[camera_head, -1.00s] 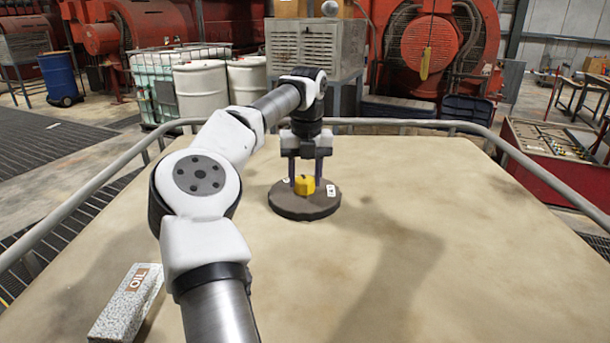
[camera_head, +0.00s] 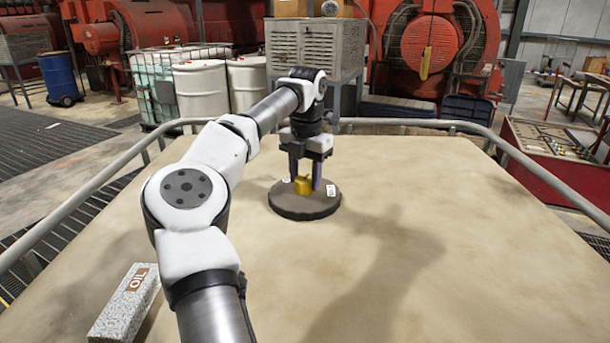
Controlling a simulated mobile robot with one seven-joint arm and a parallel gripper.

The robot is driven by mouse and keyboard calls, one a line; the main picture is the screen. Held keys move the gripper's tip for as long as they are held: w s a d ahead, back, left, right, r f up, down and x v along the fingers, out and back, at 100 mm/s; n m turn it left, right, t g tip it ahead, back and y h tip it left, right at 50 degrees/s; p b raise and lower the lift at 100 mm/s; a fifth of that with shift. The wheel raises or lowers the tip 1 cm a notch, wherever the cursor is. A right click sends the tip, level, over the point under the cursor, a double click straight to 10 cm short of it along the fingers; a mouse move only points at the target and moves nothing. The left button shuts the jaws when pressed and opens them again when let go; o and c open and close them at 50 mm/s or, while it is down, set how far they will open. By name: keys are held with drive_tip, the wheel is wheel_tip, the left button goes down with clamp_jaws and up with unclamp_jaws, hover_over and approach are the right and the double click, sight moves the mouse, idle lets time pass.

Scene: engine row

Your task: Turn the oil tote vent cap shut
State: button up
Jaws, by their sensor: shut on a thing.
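The yellow vent cap (camera_head: 303,185) stands on a round dark base (camera_head: 305,208) near the far middle of the tan tote top. White label tags lie on the base to either side of the cap. My gripper (camera_head: 304,187) points straight down over it, one finger on each side, and is shut on the cap. The fingers hide part of the cap's sides. The marks on the tags are too small to read surely. A speckled grey block marked OIL (camera_head: 126,302) lies at the near left of the top.
A grey rail (camera_head: 480,128) runs around the far and side edges of the tan top (camera_head: 460,240). The top right of the base is clear. White drums (camera_head: 199,90) and a red bin (camera_head: 555,165) stand beyond the rail.

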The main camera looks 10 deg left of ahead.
sight(304, 180)
drive_tip(key=m, duration=1.3)
drive_tip(key=shift+m, duration=0.3)
idle(0.4)
drive_tip(key=o, duration=1)
drive_tip(key=shift+c, duration=0.2)
wheel_tip(304, 180, up, 14)
drive_tip(key=shift+s, duration=0.25)
drive_tip(key=shift+f, duration=0.15)
